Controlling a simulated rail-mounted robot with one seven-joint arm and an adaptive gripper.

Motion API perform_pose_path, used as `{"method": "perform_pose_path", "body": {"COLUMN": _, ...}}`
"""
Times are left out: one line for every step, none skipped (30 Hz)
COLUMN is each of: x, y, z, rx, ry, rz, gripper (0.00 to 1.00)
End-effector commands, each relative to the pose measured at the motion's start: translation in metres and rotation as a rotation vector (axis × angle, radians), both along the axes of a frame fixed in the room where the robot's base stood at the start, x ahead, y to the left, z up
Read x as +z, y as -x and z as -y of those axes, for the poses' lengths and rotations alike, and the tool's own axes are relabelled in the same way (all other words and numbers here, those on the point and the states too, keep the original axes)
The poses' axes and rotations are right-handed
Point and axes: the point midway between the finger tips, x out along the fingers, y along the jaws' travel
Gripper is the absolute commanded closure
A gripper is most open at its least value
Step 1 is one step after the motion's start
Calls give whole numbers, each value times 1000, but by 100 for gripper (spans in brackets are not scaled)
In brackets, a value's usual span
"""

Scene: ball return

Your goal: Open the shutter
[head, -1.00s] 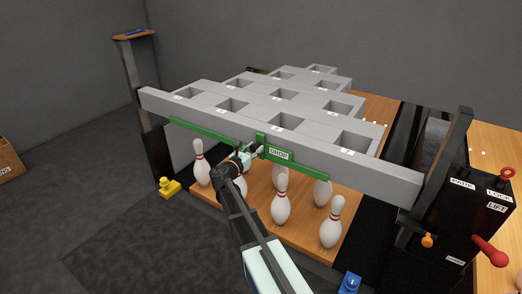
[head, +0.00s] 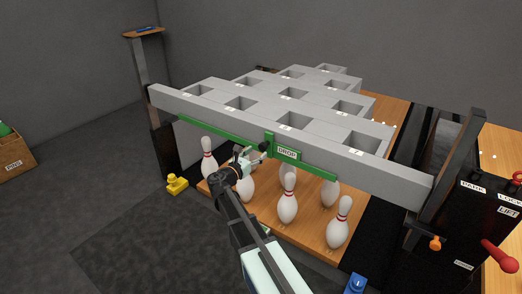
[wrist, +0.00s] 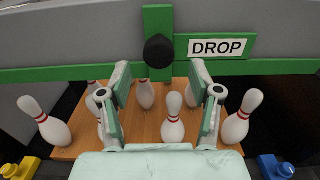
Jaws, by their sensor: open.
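Nothing in view is labelled as a shutter. A green bar (head: 222,133) runs along the front of the grey pin rack, with an upright green plate (wrist: 158,20), a round black knob (wrist: 159,51) and a white DROP label (head: 287,153). The label also shows in the wrist view (wrist: 222,47). My gripper (head: 258,150) is at the front of this bar, close to the knob. In the wrist view its two fingers (wrist: 161,75) are spread apart, one on each side below the knob, with nothing held. Whether they touch the bar is unclear.
The grey rack (head: 200,97) has several square holes. Several white pins (head: 287,205) stand on the wooden deck below my gripper. A black control box (head: 480,225) with labels and a red handle (head: 500,255) is at the right. A yellow block (head: 177,183) and a blue block (head: 355,283) flank the deck.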

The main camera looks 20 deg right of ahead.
Motion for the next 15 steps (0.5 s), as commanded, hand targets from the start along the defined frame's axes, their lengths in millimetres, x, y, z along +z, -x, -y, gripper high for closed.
{"method": "perform_pose_path", "body": {"x": 0, "y": 8, "z": -10, "rx": 4, "ry": 0, "rz": 0, "gripper": 37}}
{"method": "perform_pose_path", "body": {"x": 0, "y": 11, "z": -15, "rx": 3, "ry": 0, "rz": 0, "gripper": 37}}
{"method": "perform_pose_path", "body": {"x": 0, "y": 15, "z": -20, "rx": 2, "ry": 0, "rz": 0, "gripper": 37}}
{"method": "perform_pose_path", "body": {"x": 0, "y": 18, "z": -25, "rx": 3, "ry": 0, "rz": 0, "gripper": 37}}
{"method": "perform_pose_path", "body": {"x": 0, "y": 21, "z": -29, "rx": 3, "ry": 0, "rz": 0, "gripper": 37}}
{"method": "perform_pose_path", "body": {"x": 0, "y": 25, "z": -34, "rx": 2, "ry": 0, "rz": 0, "gripper": 37}}
{"method": "perform_pose_path", "body": {"x": 0, "y": 27, "z": -37, "rx": 1, "ry": 0, "rz": 0, "gripper": 37}}
{"method": "perform_pose_path", "body": {"x": 0, "y": 29, "z": -40, "rx": 1, "ry": 0, "rz": 0, "gripper": 37}}
{"method": "perform_pose_path", "body": {"x": 0, "y": 31, "z": -45, "rx": 2, "ry": 0, "rz": 0, "gripper": 37}}
{"method": "perform_pose_path", "body": {"x": 0, "y": 32, "z": -47, "rx": 2, "ry": 0, "rz": 0, "gripper": 37}}
{"method": "perform_pose_path", "body": {"x": 0, "y": 34, "z": -49, "rx": 1, "ry": 0, "rz": 0, "gripper": 37}}
{"method": "perform_pose_path", "body": {"x": 0, "y": 35, "z": -50, "rx": 0, "ry": 0, "rz": 0, "gripper": 37}}
{"method": "perform_pose_path", "body": {"x": 0, "y": 36, "z": -52, "rx": -1, "ry": 0, "rz": 0, "gripper": 37}}
{"method": "perform_pose_path", "body": {"x": 0, "y": 37, "z": -53, "rx": -1, "ry": 0, "rz": 0, "gripper": 37}}
{"method": "perform_pose_path", "body": {"x": 0, "y": 37, "z": -53, "rx": -1, "ry": 0, "rz": 0, "gripper": 37}}
